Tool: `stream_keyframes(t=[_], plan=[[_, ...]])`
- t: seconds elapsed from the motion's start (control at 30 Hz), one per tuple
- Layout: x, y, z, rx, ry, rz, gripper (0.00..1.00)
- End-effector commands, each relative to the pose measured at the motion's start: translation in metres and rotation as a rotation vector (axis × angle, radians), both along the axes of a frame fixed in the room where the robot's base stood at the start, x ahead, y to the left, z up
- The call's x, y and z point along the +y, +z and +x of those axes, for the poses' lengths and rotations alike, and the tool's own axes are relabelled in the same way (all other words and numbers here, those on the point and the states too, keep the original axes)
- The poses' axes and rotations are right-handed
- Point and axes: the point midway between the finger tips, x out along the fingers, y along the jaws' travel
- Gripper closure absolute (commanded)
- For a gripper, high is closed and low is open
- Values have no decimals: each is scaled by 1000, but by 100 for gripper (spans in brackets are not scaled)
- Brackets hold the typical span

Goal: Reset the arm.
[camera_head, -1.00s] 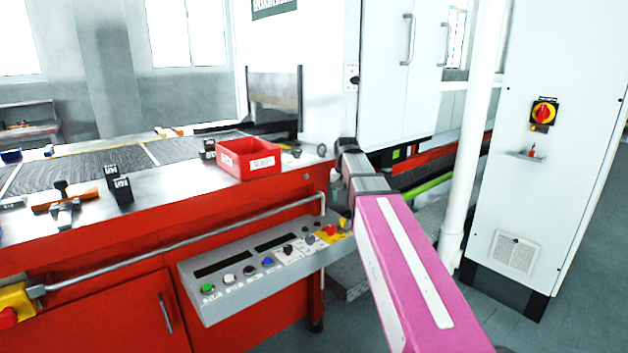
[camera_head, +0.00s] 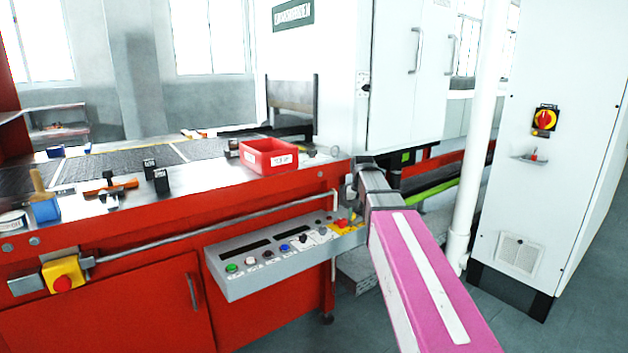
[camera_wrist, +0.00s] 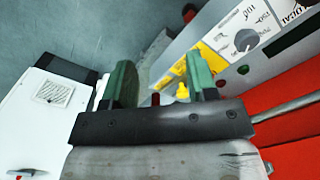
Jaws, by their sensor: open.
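My gripper shows in the wrist view (camera_wrist: 159,65) with its two green fingers apart and nothing between them. In the head view my pink and white arm (camera_head: 424,280) reaches from the lower right toward the front corner of the red machine (camera_head: 120,320). The arm's grey far end (camera_head: 372,185) is beside the right end of the button panel (camera_head: 270,262); the fingers cannot be made out there. In the wrist view the yellow panel section (camera_wrist: 190,72) and a grey knob (camera_wrist: 246,40) lie beyond and beside the right finger.
A red bin (camera_head: 268,168) sits on the machine's top near the arm's far end. A white pole (camera_head: 482,140) and a white cabinet (camera_head: 548,180) stand right of my arm. A yellow box with a red button (camera_head: 63,274) is on the machine's front. Open floor (camera_head: 590,290) shows at right.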

Motion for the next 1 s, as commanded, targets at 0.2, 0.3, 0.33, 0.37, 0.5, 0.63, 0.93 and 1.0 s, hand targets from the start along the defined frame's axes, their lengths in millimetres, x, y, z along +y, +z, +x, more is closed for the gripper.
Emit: stream_keyframes(t=[0.2, 0.3, 0.33, 0.37, 0.5, 0.63, 0.93, 1.0], plan=[[-4, -33, -16, 2, 14, -1, 47], [-6, -52, -24, 2, 22, -1, 47], [-7, -58, -28, 3, 25, -1, 47], [-8, -65, -31, 2, 28, -1, 47], [-13, -105, -55, 4, 47, 0, 47], [-17, -146, -82, 3, 69, -1, 47], [-27, -224, -149, -1, 118, -1, 47], [-29, -236, -161, -2, 128, -1, 47]])
